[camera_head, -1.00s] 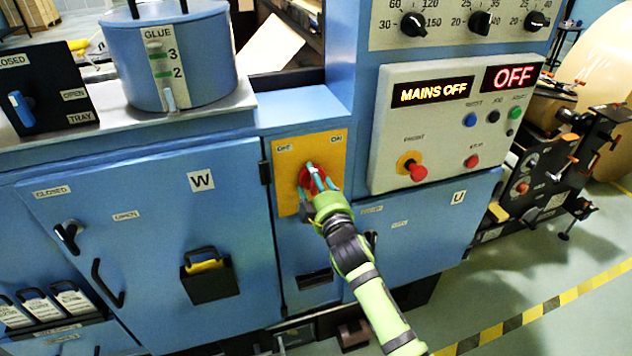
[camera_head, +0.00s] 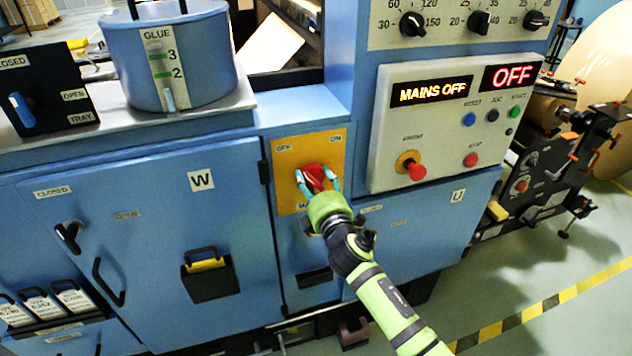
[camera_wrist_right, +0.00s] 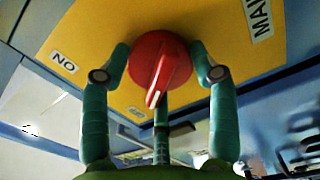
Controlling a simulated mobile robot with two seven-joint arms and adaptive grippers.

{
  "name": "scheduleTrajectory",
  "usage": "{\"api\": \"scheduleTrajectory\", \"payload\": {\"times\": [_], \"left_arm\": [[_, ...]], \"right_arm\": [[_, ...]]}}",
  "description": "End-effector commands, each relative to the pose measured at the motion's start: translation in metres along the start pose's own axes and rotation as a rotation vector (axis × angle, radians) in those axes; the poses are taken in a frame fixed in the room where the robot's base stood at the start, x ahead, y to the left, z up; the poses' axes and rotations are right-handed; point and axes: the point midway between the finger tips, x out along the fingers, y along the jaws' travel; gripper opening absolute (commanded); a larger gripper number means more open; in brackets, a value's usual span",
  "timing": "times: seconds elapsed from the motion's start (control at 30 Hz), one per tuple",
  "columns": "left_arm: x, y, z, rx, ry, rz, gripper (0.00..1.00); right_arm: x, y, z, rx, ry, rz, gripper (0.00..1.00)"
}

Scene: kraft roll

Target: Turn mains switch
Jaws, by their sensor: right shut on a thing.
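The mains switch is a red rotary knob (camera_head: 313,177) on a yellow plate (camera_head: 288,205) with OFF at its upper left and ON at its upper right. My right gripper (camera_head: 319,182) is shut on the knob, its teal fingers on either side. In the right wrist view the red knob (camera_wrist_right: 160,62) sits between the fingertips of the right gripper (camera_wrist_right: 160,65), its raised grip tilted slightly. The display (camera_head: 431,91) reads MAINS OFF, and the one beside it (camera_head: 512,76) reads OFF. My left gripper is not in view.
Right of the switch is a grey control panel (camera_head: 440,140) with a red mushroom button (camera_head: 412,166) and several small buttons. Blue door W (camera_head: 160,235) is at left, door U (camera_head: 430,225) at right. Open floor lies at lower right.

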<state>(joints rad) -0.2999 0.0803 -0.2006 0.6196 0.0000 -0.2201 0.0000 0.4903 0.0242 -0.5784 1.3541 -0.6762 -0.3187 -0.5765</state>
Motion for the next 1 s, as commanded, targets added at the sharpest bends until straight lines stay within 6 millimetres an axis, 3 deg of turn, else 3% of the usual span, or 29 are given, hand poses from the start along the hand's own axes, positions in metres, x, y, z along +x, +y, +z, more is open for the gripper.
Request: {"api": "scheduleTrajectory", "payload": {"times": [0.03,0.7,0.73,0.8,1.0], "left_arm": [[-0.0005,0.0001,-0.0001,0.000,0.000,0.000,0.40],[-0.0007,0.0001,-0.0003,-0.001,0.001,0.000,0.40],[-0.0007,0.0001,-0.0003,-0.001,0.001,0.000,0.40],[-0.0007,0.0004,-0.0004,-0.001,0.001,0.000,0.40],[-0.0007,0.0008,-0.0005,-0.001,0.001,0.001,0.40]], "right_arm": [[0.0005,0.0064,-0.0091,-0.016,0.020,0.015,0.28],[0.0000,0.0036,-0.0096,-0.069,0.021,0.011,0.28],[0.0000,0.0034,-0.0096,-0.069,0.021,0.011,0.64],[0.0000,0.0030,-0.0091,-0.069,0.020,0.010,0.84],[-0.0001,0.0009,-0.0054,-0.071,0.012,0.005,0.84]]}}
